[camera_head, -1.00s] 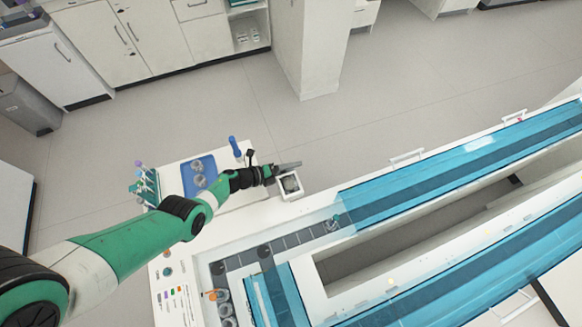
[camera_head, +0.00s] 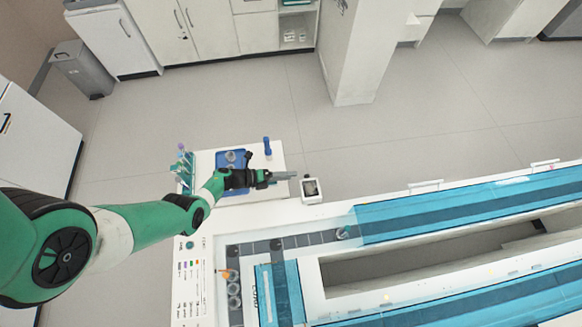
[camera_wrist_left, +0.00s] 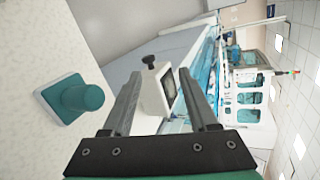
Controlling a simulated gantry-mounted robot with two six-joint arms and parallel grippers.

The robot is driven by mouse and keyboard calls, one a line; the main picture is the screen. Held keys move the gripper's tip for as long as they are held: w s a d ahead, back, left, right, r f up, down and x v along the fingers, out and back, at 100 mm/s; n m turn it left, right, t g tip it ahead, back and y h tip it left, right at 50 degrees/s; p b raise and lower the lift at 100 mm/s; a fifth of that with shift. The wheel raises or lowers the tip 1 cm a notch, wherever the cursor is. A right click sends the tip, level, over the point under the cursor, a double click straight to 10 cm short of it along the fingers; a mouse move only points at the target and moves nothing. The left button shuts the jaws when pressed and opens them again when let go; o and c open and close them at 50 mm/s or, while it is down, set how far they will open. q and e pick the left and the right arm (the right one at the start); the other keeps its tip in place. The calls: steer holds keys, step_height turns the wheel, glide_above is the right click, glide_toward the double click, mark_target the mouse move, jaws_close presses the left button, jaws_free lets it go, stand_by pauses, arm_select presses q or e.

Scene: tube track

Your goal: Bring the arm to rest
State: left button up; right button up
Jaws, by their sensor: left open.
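My left arm comes in from the left in the head view. Its gripper (camera_head: 286,176) points right over the white bench (camera_head: 268,188), just left of a small white box (camera_head: 311,197) with a dark top. In the left wrist view the two fingers of my left gripper (camera_wrist_left: 160,85) stand wide apart. Nothing is held between them. The white box (camera_wrist_left: 150,112) with a black knob shows beyond the gap, apart from the fingers. My right arm and gripper are not seen.
A blue tray (camera_head: 222,158) with round clear pieces, a tube rack (camera_head: 186,170) and a blue upright piece (camera_head: 267,146) are near my left gripper. A dark track (camera_head: 290,243) and blue covered lanes (camera_head: 440,210) lie to the right. Open floor lies behind.

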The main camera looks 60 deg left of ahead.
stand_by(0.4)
arm_select(q)
steer(key=w+a+r+n+t+y, duration=0.25)
steer(key=w+a+r, duration=0.35)
steer(key=r, duration=0.4)
steer(key=w+a+r+n+t+y, duration=0.1)
steer(key=w+a+r+t+y, duration=0.2)
steer(key=w+r, duration=0.55)
step_height(320, 180, up, 16)
steer(key=w+a+n+t+y, duration=0.2)
steer(key=w+n+y, duration=0.1)
steer(key=d+r+n+t+y, duration=0.1)
steer(key=d+r+n+y, duration=0.3)
steer(key=r, duration=0.7)
steer(key=d+r+n+t+y, duration=0.1)
steer(key=d+r+n+t, duration=0.1)
steer(key=r+n, duration=0.65)
steer(key=s+d+r+n+t+h+p, duration=0.2)
steer(key=s+d+r+h, duration=0.5)
steer(key=d+r, duration=0.55)
steer(key=s+d+r+n+t+h+p, duration=0.1)
steer(key=s+d+r+t+h, duration=0.1)
steer(key=s+d+r+h, duration=0.8)
step_height(320, 180, up, 21)
steer(key=w+d+y+p, duration=0.1)
steer(key=y+p, duration=0.3)
steer(key=p, duration=1.3)
steer(key=shift+w+n+y+p, duration=0.3)
steer(key=shift+w+y+p, duration=0.05)
steer(key=shift+w, duration=0.45)
